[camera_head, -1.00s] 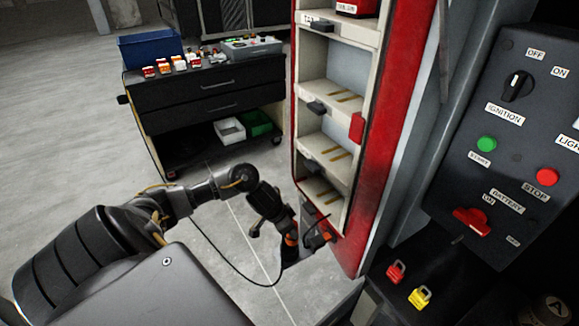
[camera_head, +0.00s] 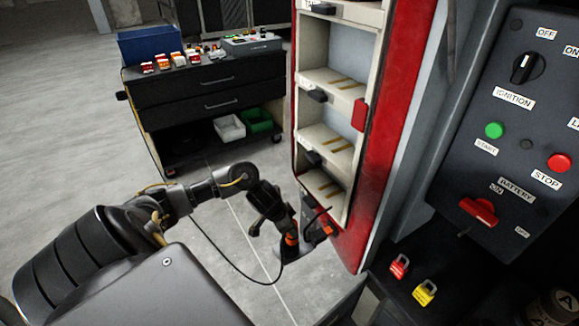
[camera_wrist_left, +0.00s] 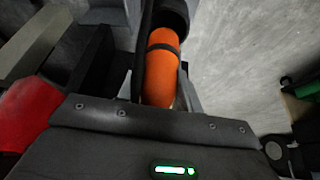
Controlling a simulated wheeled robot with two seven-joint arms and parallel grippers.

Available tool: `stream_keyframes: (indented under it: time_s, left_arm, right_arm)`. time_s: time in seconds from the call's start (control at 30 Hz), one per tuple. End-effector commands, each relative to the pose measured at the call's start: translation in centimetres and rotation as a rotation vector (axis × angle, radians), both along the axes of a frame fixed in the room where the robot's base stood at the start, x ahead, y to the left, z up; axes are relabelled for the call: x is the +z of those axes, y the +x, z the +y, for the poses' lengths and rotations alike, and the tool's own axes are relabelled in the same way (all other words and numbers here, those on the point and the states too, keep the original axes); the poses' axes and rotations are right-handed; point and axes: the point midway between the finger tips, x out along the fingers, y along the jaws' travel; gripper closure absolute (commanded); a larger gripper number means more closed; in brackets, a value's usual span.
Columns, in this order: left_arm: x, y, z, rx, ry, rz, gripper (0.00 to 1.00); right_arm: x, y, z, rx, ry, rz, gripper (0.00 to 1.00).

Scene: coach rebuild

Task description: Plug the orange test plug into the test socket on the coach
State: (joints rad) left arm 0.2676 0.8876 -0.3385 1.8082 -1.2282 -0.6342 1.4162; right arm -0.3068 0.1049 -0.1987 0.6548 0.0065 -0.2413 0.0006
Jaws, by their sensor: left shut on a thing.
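The orange test plug (camera_wrist_left: 160,75) fills the middle of the left wrist view, with a dark band around it and a black end at the top. My left gripper (camera_head: 292,240) is shut on it, low beside the red coach cabinet; a bit of orange shows there in the head view. A dark box (camera_head: 317,230), which looks like the test socket, is on the cabinet's lower end, right beside the gripper. Whether plug and socket touch is hidden by the gripper. My right gripper is in neither view.
A black cable hangs in a loop from the gripper area. The red-edged cabinet (camera_head: 380,170) with open shelves stands just right of my arm. A dark drawer cart (camera_head: 210,105) stands behind. A control panel (camera_head: 510,130) and red and yellow padlocks (camera_head: 424,292) are at right. Floor at left is clear.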

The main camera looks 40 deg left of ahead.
Motion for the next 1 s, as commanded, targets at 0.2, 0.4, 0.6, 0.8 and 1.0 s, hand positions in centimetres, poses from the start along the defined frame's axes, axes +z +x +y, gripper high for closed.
stream_keyframes:
  time_s: [0.2,0.4,0.6,0.8,1.0]
  left_arm:
    - [0.04,-0.08,0.05,0.000,0.001,0.002,0.94]
    - [-0.02,-0.31,0.14,0.000,0.002,0.008,0.94]
    - [-0.17,-0.62,0.25,-0.002,0.003,0.016,0.94]
    - [-0.31,-0.78,0.30,-0.004,0.005,0.020,0.94]
    - [-0.34,-0.78,0.30,-0.004,0.005,0.020,0.94]
  right_arm:
    - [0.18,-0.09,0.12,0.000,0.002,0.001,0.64]
    - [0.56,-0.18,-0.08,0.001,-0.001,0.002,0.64]
    - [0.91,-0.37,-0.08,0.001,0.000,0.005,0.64]
    - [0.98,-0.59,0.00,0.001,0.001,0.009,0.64]
    - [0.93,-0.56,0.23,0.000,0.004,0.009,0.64]
